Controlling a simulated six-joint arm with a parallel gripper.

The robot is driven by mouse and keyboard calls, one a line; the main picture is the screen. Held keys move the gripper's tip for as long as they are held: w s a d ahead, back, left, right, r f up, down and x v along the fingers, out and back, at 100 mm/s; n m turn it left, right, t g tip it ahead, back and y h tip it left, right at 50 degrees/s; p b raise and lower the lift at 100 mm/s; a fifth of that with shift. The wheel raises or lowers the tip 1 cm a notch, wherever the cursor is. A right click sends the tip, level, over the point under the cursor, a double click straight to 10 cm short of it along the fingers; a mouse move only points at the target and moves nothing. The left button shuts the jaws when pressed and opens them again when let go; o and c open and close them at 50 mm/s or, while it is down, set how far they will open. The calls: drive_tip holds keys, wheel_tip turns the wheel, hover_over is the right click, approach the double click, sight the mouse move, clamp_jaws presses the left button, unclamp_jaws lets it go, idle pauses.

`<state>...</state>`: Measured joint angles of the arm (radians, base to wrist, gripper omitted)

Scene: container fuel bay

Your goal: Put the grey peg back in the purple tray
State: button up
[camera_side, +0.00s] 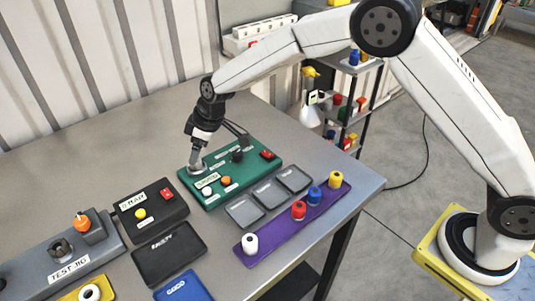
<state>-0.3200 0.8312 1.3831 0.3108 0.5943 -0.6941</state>
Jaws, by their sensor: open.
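The purple tray (275,237) lies at the right front of the table. It holds a white peg (250,243), a red peg (298,210), a blue peg (314,195) and a yellow peg (336,180). My gripper (196,160) is open and points down at the left back corner of the green panel (224,185). A small round grey thing (196,169) shows right below the fingertips; I cannot tell whether it is the grey peg or a socket, or whether the fingers surround it. No grey peg shows in the tray.
The green panel carries buttons and a dark knob (237,155). Grey trays (245,210) lie between it and the purple tray. A black box (150,208), a black tray (168,254), a blue tray (184,287) and the test jig (70,267) stand left. The back table is clear.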

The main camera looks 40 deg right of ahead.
sight(199, 167)
drive_tip(key=shift+x, duration=2.05)
drive_tip(key=shift+s, duration=0.1)
clamp_jaws()
